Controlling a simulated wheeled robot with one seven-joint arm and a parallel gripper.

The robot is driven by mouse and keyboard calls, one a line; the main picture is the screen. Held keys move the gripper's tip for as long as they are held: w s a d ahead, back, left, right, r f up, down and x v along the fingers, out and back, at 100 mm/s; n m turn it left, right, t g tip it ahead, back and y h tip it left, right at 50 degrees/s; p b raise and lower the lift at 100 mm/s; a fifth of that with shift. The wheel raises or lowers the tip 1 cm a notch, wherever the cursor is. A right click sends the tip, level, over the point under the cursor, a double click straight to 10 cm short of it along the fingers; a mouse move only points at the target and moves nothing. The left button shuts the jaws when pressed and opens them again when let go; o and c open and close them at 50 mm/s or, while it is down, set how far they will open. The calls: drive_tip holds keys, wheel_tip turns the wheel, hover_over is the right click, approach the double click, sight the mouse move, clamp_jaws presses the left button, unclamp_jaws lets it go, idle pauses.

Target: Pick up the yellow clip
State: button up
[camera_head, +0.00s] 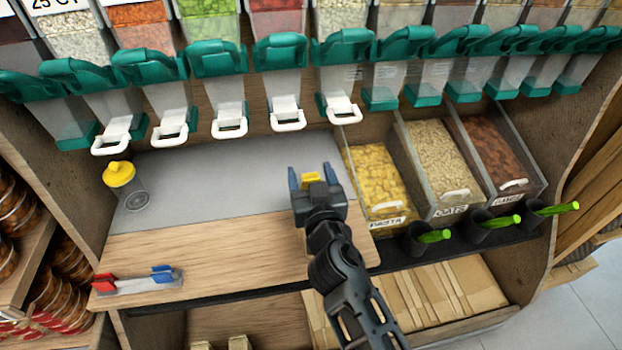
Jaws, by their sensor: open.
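My gripper (311,178) is over the grey back part of the counter, right of its middle, with its two blue-tipped fingers spread apart. A small yellow piece (311,178), which looks like the yellow clip, shows between the fingers. Part of it is hidden by the gripper, and I cannot tell whether it touches a finger or lies on the counter. A red clip (105,283) and a blue clip (162,274) sit on a pale strip at the front left of the wooden counter.
A clear jar with a yellow lid (119,174) stands at the back left. Bins of dry food, including a pasta bin (378,180), stand close on the right. Dispensers with white handles (230,128) hang above. Green-handled scoops (434,236) sit in dark holders. The counter's middle is clear.

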drive_tip(key=c, duration=1)
drive_tip(key=shift+r, duration=0.15)
drive_tip(key=shift+c, duration=0.2)
